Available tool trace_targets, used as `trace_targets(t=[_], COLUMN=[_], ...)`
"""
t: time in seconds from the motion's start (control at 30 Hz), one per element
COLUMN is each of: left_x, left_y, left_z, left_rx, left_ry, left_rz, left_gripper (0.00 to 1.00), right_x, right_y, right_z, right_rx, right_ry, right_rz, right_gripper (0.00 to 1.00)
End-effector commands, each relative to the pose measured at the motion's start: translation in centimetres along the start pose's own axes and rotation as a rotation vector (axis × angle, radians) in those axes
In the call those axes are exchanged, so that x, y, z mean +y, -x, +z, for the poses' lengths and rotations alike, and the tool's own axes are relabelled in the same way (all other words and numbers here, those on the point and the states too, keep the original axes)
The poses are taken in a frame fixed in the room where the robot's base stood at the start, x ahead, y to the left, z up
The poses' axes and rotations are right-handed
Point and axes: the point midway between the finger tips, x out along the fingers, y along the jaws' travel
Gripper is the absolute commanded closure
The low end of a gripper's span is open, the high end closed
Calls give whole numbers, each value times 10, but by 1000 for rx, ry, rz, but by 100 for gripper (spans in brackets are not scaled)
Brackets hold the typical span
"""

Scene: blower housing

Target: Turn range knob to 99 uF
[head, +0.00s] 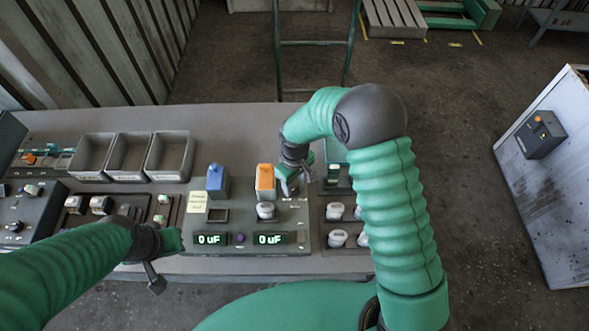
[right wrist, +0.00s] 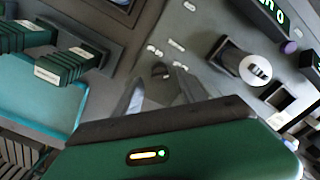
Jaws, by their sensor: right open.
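The tester panel (head: 222,240) stands on the bench with two green displays, the left display (head: 209,240) and right display (head: 270,239), both reading "0 uF". In the right wrist view a small dark knob (right wrist: 160,70) sits among white label marks, likely the range knob. My right gripper (head: 289,189) is over the panel's right side and hides this knob in the head view. In the right wrist view its open fingers (right wrist: 155,88) point at the knob, one on either side; contact cannot be told. My left gripper (head: 160,262) hangs near the bench's front edge, its jaws unclear.
A white-topped knob (head: 265,210) is beside my right gripper; it also shows in the right wrist view (right wrist: 252,68). An orange block (head: 265,181) and a blue block (head: 217,181) stand behind. Grey bins (head: 130,155) are at the back left. White-capped parts (head: 337,238) lie right.

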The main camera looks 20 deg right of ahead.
Motion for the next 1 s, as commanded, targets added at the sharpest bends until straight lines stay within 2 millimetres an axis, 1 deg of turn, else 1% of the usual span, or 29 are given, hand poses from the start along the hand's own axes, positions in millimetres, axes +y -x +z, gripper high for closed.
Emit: trace_targets(t=[0.03, 0.17, 0.3, 0.4, 0.5, 0.6, 0.67, 1.0], left_x=[0, 0, 0, 0, 0, 0, 0, 0], left_y=[-4, -11, -16, -19, -20, -21, -21, -21], left_z=[1, 3, 4, 5, 5, 5, 5, 5], left_rx=[0, 0, 0, 0, 0, 0, 0, 0], left_ry=[0, 0, 0, 0, 0, 0, 0, 0], left_rz=[0, 0, 0, 0, 0, 0, 0, 0], left_gripper=[100, 100, 100, 100, 100, 100, 100, 100], right_x=[1, 2, 1, 2, 2, 2, 2, 1], right_y=[10, 48, 90, 115, 134, 144, 147, 148], right_z=[-1, -2, -3, -3, -3, -3, -2, -2], right_rx=[6, 7, 7, 5, 3, 1, -1, -1], right_ry=[0, 0, -1, 0, 0, -1, -1, -1], right_rz=[2, 4, 3, 2, 2, 0, -1, 0], right_gripper=[52, 52, 52, 52, 52, 52, 52, 52])
